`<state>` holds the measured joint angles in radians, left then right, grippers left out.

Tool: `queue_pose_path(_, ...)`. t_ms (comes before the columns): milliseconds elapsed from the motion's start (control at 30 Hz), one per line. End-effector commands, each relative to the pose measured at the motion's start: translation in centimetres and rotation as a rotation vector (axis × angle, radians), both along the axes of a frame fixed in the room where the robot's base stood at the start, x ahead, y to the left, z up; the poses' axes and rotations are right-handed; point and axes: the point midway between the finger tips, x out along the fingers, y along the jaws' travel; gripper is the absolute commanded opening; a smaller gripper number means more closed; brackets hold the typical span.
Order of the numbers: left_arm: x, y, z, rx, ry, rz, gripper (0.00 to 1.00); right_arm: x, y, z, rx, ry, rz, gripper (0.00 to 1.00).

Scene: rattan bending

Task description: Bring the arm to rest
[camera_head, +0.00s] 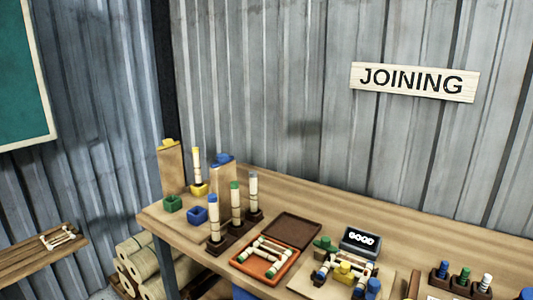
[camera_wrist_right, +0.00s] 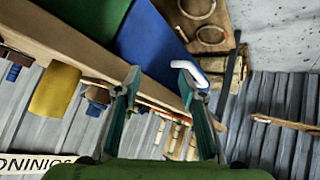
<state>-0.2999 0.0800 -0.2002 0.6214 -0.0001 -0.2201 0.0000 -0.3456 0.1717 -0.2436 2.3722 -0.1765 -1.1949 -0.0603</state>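My right gripper (camera_wrist_right: 160,78) shows in the right wrist view, with two teal fingers spread apart and a gap between them. No object is clearly held in the gap. A white bent piece (camera_wrist_right: 189,70) shows at the tip of the right-hand finger; I cannot tell whether it touches. Neither gripper nor arm shows in the head view. My left gripper is in neither view.
Rolled logs (camera_head: 135,265) lie below. The wrist view shows a blue panel (camera_wrist_right: 152,42) and a yellow cylinder (camera_wrist_right: 55,90).

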Motion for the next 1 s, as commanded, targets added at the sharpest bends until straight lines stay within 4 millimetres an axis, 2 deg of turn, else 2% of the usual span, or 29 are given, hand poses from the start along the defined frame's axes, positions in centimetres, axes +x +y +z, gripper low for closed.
queue_pose_path(33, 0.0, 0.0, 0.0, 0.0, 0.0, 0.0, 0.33, -2.4, -0.5, -1.6, 0.025, 0.084, -0.029, 0.37)
queue_pose_path(100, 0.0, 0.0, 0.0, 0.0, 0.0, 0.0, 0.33, -5.5, -0.9, -3.4, 0.054, 0.189, -0.064, 0.37)
queue_pose_path(200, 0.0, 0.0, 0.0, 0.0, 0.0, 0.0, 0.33, -9.5, -1.4, -5.3, 0.089, 0.322, -0.106, 0.37)
queue_pose_path(400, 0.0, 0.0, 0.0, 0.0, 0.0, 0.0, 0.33, -16.9, -1.8, -7.7, 0.138, 0.549, -0.172, 0.37)
queue_pose_path(500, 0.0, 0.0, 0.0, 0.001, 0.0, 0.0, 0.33, -15.6, -1.7, -10.4, 0.132, 0.547, -0.167, 0.37)
queue_pose_path(667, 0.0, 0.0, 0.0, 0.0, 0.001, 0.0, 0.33, -15.0, -1.5, -14.9, 0.129, 0.564, -0.166, 0.37)
queue_pose_path(767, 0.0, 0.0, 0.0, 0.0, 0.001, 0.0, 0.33, -14.8, -1.5, -18.3, 0.126, 0.578, -0.165, 0.37)
queue_pose_path(1000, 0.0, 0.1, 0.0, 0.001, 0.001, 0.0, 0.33, -16.2, -1.5, -28.8, 0.117, 0.62, -0.16, 0.37)
